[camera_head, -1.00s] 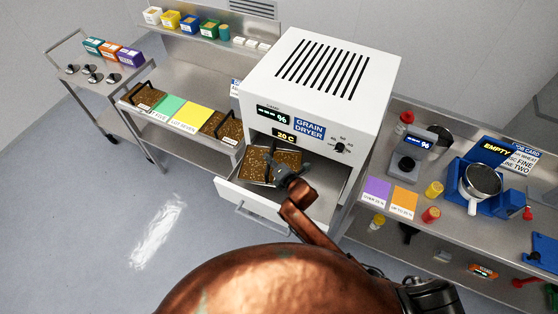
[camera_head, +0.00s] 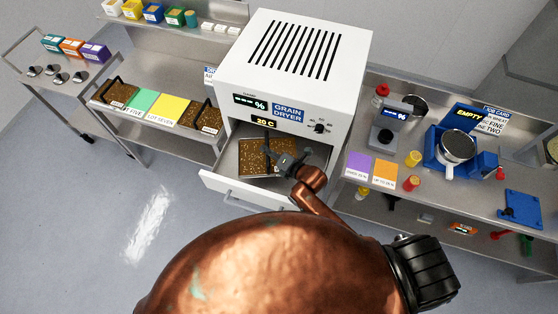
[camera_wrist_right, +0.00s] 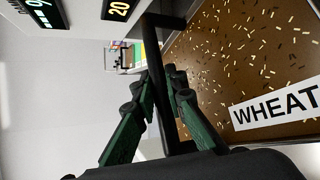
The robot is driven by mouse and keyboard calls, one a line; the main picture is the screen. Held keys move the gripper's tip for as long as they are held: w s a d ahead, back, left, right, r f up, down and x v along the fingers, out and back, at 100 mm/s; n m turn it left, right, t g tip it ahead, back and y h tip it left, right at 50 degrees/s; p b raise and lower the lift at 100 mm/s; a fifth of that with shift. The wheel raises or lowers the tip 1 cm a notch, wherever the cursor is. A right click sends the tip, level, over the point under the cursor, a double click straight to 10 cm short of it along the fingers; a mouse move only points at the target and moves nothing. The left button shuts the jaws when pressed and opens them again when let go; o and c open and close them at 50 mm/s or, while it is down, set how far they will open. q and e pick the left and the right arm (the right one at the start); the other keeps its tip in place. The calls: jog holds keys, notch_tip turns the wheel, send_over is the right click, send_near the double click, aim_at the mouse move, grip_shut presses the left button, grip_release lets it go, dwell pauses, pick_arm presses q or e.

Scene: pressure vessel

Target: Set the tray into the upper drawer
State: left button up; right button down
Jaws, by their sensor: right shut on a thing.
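A tray of brown grain (camera_head: 258,158) shows inside the outline of the dryer's open drawer (camera_head: 236,191), below the display panel. I cannot tell whether it rests on the drawer floor or hangs just above it. In the right wrist view the grain tray (camera_wrist_right: 250,60) fills the right side and bears a white "WHEAT" label. My right gripper (camera_head: 283,165) is at the tray's right side. In the right wrist view my right gripper (camera_wrist_right: 166,78) is shut on the tray's dark handle bar (camera_wrist_right: 154,50). My left gripper is not in view.
The white grain dryer (camera_head: 290,65) stands above the drawer. A left bench holds two more grain trays (camera_head: 119,94) (camera_head: 207,117) and coloured cards. The right bench holds a scale (camera_head: 390,130) and a blue stand with a metal pan (camera_head: 458,147). Open floor lies left of the drawer.

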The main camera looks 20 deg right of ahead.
jog(key=s+d, duration=0.2)
jog(key=d, duration=0.1)
jog(key=shift+s+r, duration=0.1)
jog(key=shift+r, duration=0.05)
jog(key=f, duration=0.1)
jog(key=f+b, duration=0.2)
jog(key=shift+s+d, duration=0.1)
jog(key=shift+d, duration=0.15)
jog(key=shift+f+b, duration=0.35)
jog(key=shift+b, duration=0.2)
notch_tip(320, 180, down, 4)
jog(key=b, duration=0.3)
jog(key=shift+r, duration=0.3)
jog(key=c, duration=2.4)
grip_release()
jog(key=shift+f, duration=0.25)
jog(key=o, duration=0.4)
